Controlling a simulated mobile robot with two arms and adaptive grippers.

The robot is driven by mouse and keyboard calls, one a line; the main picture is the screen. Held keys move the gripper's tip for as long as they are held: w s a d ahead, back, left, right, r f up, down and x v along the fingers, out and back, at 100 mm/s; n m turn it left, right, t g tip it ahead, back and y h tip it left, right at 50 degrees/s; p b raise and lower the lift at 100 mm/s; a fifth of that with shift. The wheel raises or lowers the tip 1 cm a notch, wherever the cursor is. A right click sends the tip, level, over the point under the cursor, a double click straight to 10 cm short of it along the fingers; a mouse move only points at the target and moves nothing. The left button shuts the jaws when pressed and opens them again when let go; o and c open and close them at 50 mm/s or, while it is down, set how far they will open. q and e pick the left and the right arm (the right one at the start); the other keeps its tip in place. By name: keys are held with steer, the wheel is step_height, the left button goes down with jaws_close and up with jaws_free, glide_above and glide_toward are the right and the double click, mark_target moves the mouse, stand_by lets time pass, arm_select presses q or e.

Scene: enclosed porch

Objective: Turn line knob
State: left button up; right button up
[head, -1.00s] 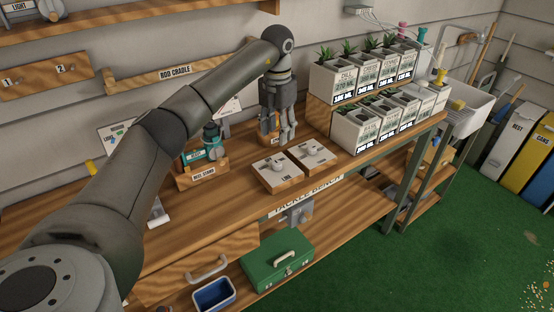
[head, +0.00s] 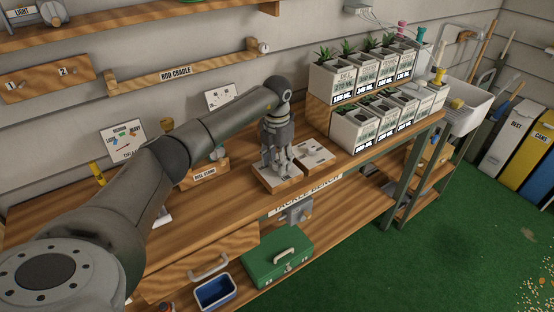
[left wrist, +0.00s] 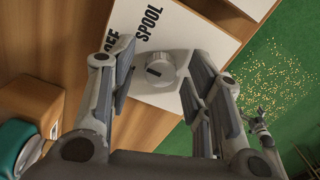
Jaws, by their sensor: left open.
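Two wooden blocks with white plates sit side by side on the bench. My left gripper (head: 277,172) points down over the left block (head: 268,182) and hides most of its plate. In the left wrist view, a round grey knob (left wrist: 155,70) with a dark mark stands on a white plate (left wrist: 178,25) lettered "OFF" and "SPOOL". My open left fingers (left wrist: 156,82) are on either side of this knob; I cannot tell whether they touch it. The right block (head: 316,156) has a small knob and is free. I cannot read a "line" label.
Planter boxes (head: 372,128) stand close on the right of the blocks. The reel stand (head: 205,174) is at the left behind my arm. A card with a dial (head: 122,140) leans on the wall. A green box (head: 278,258) sits on the lower shelf.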

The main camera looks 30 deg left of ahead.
arm_select(q)
steer(key=shift+c, duration=0.4)
jaws_close()
steer(key=shift+m, duration=0.3)
steer(key=m+b, duration=0.1)
steer(key=m, duration=0.2)
steer(key=shift+b, duration=0.35)
steer(key=m+b, duration=0.1)
steer(key=m, duration=0.5)
steer(key=shift+r, duration=0.1)
steer(key=shift+o, duration=0.4)
jaws_free()
